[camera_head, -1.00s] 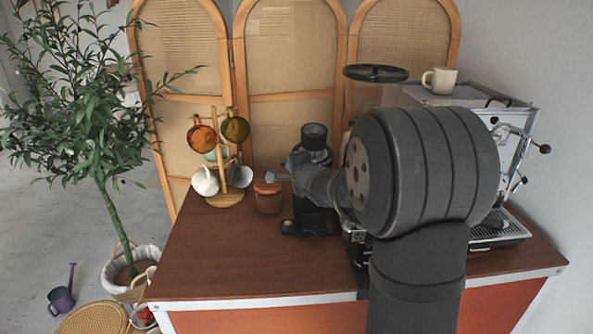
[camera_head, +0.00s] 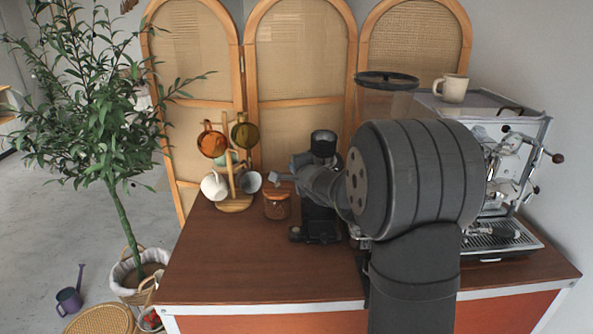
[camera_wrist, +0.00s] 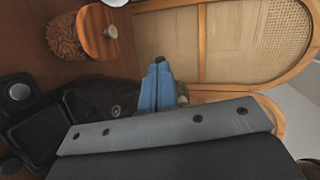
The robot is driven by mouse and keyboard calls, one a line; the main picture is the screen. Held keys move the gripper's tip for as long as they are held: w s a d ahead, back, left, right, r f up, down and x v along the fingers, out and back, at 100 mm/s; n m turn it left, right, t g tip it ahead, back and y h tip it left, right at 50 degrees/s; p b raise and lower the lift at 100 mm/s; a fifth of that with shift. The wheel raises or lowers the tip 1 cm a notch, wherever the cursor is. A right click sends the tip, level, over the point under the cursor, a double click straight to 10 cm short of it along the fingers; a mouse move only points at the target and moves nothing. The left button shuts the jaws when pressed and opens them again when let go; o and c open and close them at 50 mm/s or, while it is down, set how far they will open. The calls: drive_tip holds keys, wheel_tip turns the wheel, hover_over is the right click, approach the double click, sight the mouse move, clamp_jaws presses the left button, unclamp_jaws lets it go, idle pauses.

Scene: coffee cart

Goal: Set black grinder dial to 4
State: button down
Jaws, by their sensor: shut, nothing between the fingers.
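The black grinder (camera_head: 323,144) stands on the brown counter behind my arm, left of the espresso machine. Dark grinder parts (camera_wrist: 98,98) lie beside and partly behind the fingers there. I cannot tell whether the fingers touch the grinder.
A jar with a wooden lid (camera_head: 277,207) stands close left of the grinder. A mug tree (camera_head: 233,203) with several mugs is farther left. The espresso machine (camera_head: 505,232) with a cup (camera_head: 451,88) on top is right. The counter's front left (camera_head: 235,270) is clear.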

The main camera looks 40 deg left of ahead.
drive_tip(key=s+a+v, duration=0.1)
drive_tip(key=s+v, duration=0.1)
drive_tip(key=v, duration=1.1)
drive_tip(key=shift+s, duration=0.5)
drive_tip(key=w+a+f, duration=0.3)
drive_tip(key=w+a, duration=0.5)
drive_tip(key=a, duration=0.1)
drive_tip(key=shift+w+a+f, duration=0.25)
drive_tip(key=shift+w, duration=0.15)
